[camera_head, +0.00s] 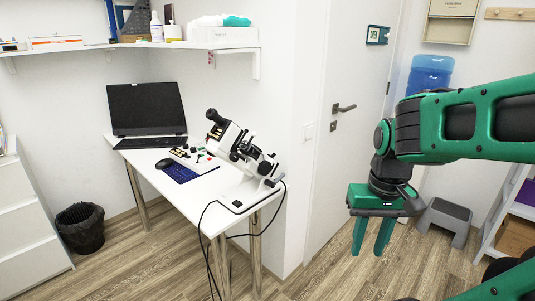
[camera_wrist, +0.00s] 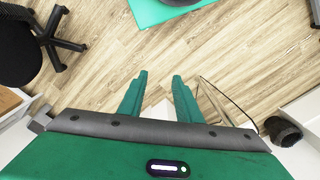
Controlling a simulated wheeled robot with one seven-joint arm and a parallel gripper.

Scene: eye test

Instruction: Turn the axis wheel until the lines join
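A white and black optical instrument, likely the lensmeter with the axis wheel (camera_head: 240,148), stands tilted on the white table (camera_head: 222,181) in the head view. Its eyepiece end points up and left. The axis wheel cannot be told apart from its other dark knobs at this size, and no lines are visible. My green gripper (camera_head: 372,236) hangs in the air right of the table, in front of the door, fingers pointing down. Its two fingers are apart with nothing between them. The fingers also show in the wrist view (camera_wrist: 158,86), apart and empty above the floor.
A black bin (camera_head: 80,228) stands left, a grey step stool (camera_head: 446,218) right. An office chair (camera_wrist: 50,38) shows in the wrist view.

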